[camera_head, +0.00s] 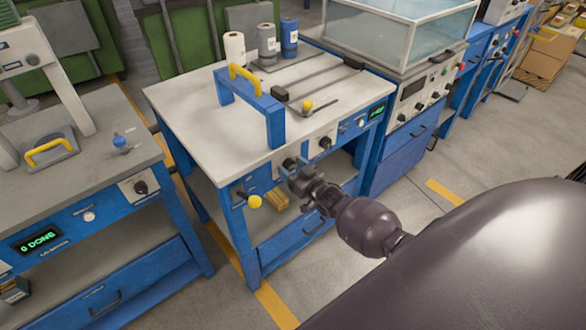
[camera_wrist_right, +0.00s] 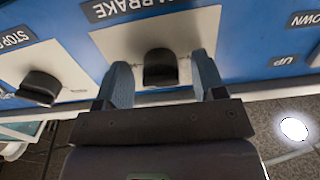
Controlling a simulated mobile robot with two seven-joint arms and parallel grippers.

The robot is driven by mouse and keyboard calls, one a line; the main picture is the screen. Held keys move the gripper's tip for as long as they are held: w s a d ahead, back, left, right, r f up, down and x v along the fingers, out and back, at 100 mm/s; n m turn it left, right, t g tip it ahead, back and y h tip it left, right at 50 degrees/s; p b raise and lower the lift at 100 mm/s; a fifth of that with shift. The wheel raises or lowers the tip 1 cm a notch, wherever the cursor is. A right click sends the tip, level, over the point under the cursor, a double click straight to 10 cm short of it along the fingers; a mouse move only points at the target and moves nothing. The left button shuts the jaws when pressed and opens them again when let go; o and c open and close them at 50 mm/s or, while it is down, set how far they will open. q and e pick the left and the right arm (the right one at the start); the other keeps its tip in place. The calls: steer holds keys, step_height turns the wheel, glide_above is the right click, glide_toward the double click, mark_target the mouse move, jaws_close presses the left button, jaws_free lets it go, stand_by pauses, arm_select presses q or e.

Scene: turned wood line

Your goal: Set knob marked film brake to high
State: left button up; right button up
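The film brake knob (camera_wrist_right: 160,68) is a dark knob on a white plate in the right wrist view. The label above it (camera_wrist_right: 145,8) appears upside down and partly cut off, with "BRAKE" readable. My right gripper (camera_wrist_right: 164,78) is open, one finger on each side of the knob, with visible gaps to it. Which setting the knob points to cannot be read. In the head view my right gripper (camera_head: 292,168) is at the front panel of the middle blue bench (camera_head: 190,112) and hides the knob. My left gripper is not in view.
A second dark knob (camera_wrist_right: 40,86) sits beside it under a label starting "STOP"; "UP" and "DOWN" labels are on the other side. A yellow-ended lever (camera_head: 254,201) sticks out left of my gripper. A blue frame with a yellow handle (camera_head: 245,80) stands on the bench.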

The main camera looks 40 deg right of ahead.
steer(key=s+p, duration=0.1)
steer(key=s, duration=0.9)
steer(key=shift+s+d, duration=0.4)
steer(key=s+a+f+g, duration=0.1)
steer(key=s+a+g, duration=0.2)
steer(key=s, duration=0.7)
steer(key=s+a+f+g+h, duration=0.1)
steer(key=s+a+g, duration=0.2)
steer(key=s+a, duration=0.5)
steer(key=shift+s+a+g, duration=0.15)
steer(key=shift+s+g, duration=0.25)
steer(key=shift+s, duration=0.5)
